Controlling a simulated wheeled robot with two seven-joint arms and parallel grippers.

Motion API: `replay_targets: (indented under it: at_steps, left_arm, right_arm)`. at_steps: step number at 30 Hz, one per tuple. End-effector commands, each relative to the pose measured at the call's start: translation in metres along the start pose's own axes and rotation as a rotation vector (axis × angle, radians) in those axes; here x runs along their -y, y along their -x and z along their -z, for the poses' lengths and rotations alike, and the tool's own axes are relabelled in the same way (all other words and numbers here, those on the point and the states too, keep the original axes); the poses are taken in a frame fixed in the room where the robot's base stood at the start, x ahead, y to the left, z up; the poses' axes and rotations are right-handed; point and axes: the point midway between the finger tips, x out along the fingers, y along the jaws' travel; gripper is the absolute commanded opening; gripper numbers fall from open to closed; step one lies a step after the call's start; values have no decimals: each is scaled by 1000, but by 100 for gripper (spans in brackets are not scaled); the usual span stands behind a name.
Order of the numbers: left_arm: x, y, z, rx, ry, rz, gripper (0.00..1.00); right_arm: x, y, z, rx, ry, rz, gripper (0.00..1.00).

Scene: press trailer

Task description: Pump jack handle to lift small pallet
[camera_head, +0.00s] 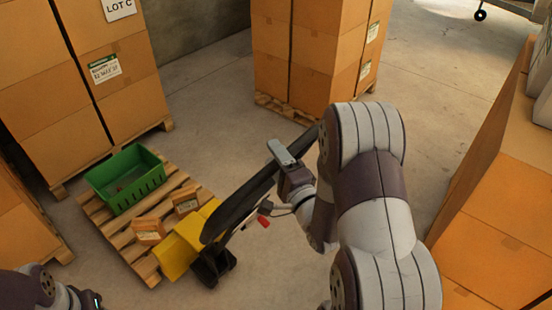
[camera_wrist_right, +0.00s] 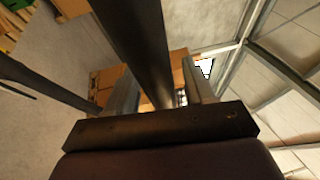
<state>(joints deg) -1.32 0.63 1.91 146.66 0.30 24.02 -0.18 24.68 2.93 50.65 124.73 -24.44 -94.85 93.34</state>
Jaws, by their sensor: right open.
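The pallet jack is yellow (camera_head: 176,256) at its base with a black pump handle (camera_head: 236,212) that slants up to the right. The small wooden pallet (camera_head: 128,252) lies on the floor, with the yellow part at its right edge. My right gripper (camera_head: 282,154) is at the upper part of the handle. In the right wrist view, the dark handle bar (camera_wrist_right: 135,40) passes between the two spread fingers of my right gripper (camera_wrist_right: 158,92); I cannot tell whether they touch it. Part of my left arm shows in the lower left corner, but its fingers do not.
A green crate (camera_head: 126,180) and two small boxes (camera_head: 150,229) sit on the small pallet. Tall box stacks stand at the left (camera_head: 85,75) and at the back (camera_head: 311,50). More boxes (camera_head: 500,215) stand at the right. Bare concrete floor (camera_head: 440,70) lies at the back right.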

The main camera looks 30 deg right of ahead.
Motion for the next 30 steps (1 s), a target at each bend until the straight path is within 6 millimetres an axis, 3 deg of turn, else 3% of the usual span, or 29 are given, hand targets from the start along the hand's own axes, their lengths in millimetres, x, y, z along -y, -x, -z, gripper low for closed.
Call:
replay_targets:
  at_steps: [11,14,22,30]
  left_arm:
    - [0,-3,0,0,0,0,53]
    - [0,-8,-1,0,0,0,53]
    - [0,-26,-3,0,0,0,53]
    - [0,-29,-4,0,0,0,53]
  right_arm:
    - [-1,7,1,-1,0,-1,54]
    - [-3,23,1,-3,0,-1,54]
    - [-3,97,3,-11,0,0,54]
    - [0,126,1,-4,0,1,54]
